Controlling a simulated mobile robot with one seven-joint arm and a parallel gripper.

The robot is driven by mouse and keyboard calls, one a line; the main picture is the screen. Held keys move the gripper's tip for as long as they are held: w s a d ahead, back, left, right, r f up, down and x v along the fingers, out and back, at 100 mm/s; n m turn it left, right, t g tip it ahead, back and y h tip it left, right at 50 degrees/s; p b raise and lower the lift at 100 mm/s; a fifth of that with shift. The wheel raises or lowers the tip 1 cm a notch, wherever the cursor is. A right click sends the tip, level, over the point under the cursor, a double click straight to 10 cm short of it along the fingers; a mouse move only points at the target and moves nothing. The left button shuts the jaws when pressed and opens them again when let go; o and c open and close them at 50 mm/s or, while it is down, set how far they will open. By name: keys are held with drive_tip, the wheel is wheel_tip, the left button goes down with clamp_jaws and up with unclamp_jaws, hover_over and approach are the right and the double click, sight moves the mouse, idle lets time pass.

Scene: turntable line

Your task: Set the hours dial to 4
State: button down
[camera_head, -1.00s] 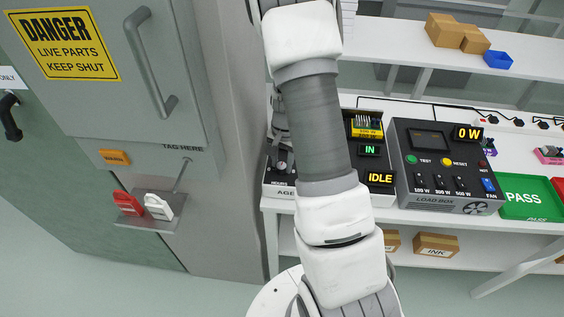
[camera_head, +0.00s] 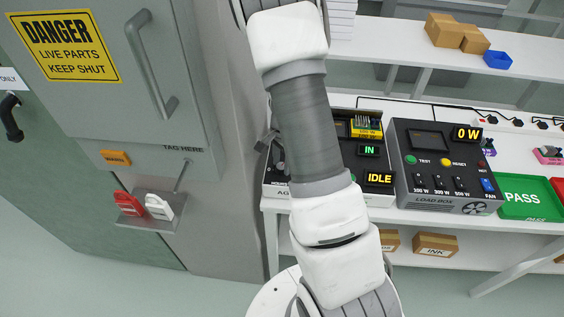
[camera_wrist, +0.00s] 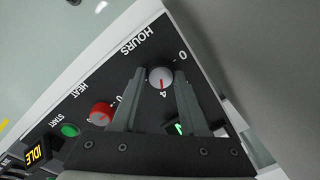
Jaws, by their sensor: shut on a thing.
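The hours dial (camera_wrist: 159,78) is a light grey knob with a red pointer line, on the dark panel of the ageing box (camera_head: 275,190). In the wrist view the red line points down toward the printed 4, close below the knob. A printed 0 shows to the knob's upper right. My gripper (camera_wrist: 160,76) has one finger on each side of the knob and is shut on it.
The red heat dial (camera_wrist: 101,112) and green start button (camera_wrist: 69,130) sit left of the hours dial. An IDLE display (camera_head: 380,179) is lit. The load box (camera_head: 445,165) stands right, the grey cabinet (camera_head: 110,70) left.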

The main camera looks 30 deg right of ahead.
drive_tip(key=shift+c, duration=2.2)
unclamp_jaws()
wheel_tip(320, 180, up, 18)
drive_tip(key=s+p, duration=0.1)
drive_tip(key=shift+d+f+p, duration=0.15)
drive_tip(key=shift+f+p, duration=0.1)
drive_tip(key=shift+p, duration=0.05)
